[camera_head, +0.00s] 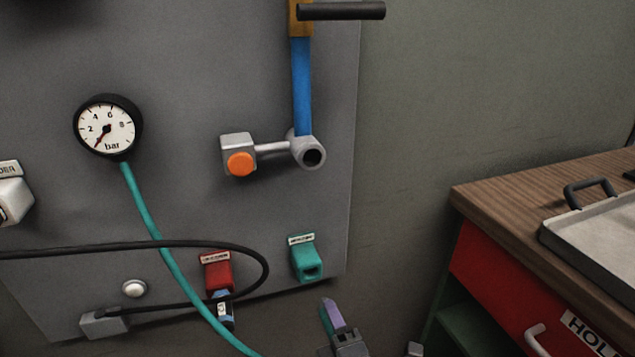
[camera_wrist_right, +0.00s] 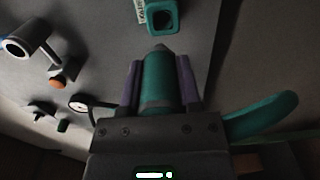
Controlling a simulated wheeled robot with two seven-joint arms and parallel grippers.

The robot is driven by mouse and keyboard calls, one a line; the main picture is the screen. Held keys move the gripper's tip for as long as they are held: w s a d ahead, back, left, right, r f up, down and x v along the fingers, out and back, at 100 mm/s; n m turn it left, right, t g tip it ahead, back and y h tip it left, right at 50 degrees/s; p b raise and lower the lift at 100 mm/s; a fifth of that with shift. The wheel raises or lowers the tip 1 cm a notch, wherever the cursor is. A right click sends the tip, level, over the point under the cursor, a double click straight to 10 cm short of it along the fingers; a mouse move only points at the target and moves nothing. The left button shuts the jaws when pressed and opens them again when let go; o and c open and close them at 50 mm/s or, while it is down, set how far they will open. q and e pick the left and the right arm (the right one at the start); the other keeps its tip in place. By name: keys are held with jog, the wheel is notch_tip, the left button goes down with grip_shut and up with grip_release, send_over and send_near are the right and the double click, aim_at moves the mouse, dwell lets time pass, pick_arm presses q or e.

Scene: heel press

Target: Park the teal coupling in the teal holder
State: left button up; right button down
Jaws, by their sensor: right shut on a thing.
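The teal holder (camera_head: 307,263) is a small teal block with a square opening, low on the right of the grey panel. In the right wrist view the holder (camera_wrist_right: 163,18) shows just beyond the coupling's tip. My right gripper (camera_head: 329,306) is below and slightly right of the holder. Its purple fingers are shut on the teal coupling (camera_wrist_right: 157,82), whose dark tapered tip points towards the holder. Tip and holder look apart. A teal hose (camera_head: 168,262) runs down from the gauge and out of the bottom of the head view. My left gripper is not in view.
A red holder (camera_head: 217,272) with a blue-and-white piece below it is left of the teal holder. A black cable (camera_head: 150,245) loops past it. A lever with a blue arm (camera_head: 302,85) and an orange button (camera_head: 240,164) are above. A wooden-topped bench (camera_head: 520,190) stands at right.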

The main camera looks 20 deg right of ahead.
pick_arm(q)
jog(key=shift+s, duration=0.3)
pick_arm(e)
jog(key=shift+f, duration=0.15)
jog(key=shift+w, duration=1.55)
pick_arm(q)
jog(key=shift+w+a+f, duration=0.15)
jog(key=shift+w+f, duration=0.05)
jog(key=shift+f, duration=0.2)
pick_arm(e)
jog(key=shift+w+a, duration=0.1)
jog(key=shift+w, duration=0.85)
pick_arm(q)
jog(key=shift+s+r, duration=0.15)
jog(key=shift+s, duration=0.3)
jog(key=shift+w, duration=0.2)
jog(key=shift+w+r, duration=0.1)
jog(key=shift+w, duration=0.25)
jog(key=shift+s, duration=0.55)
pick_arm(e)
jog(key=shift+w, duration=0.7)
